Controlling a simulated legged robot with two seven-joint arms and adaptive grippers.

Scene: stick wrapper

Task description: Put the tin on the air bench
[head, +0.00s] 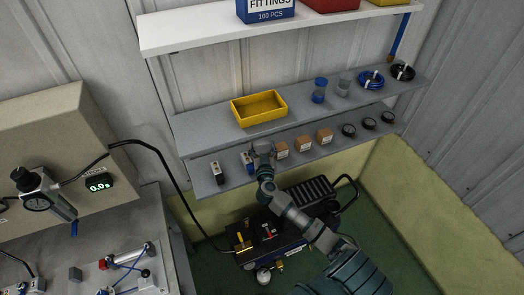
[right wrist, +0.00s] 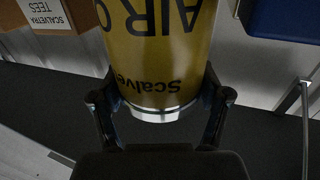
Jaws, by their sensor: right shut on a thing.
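The yellow tin (right wrist: 160,55) with dark lettering and a silver rim fills the middle of the right wrist view. Its lettering reads upside down there. My right gripper (right wrist: 160,100) is shut on it, one finger on each side near the silver rim. In the head view, my right gripper (head: 262,150) is at the lower grey shelf and largely hides the tin. I cannot tell whether the tin touches the shelf. The air bench (head: 105,225) is the grey top at lower left, carrying pneumatic parts. My left gripper is out of view.
Cardboard boxes (head: 303,144) stand right of my gripper; a blue-and-white item (head: 247,161) and a small dark-and-white item (head: 217,172) stand left. A yellow tray (head: 259,108) sits on the shelf above. A black hose (head: 170,175) hangs between bench and shelves. A compressor (head: 265,235) stands below.

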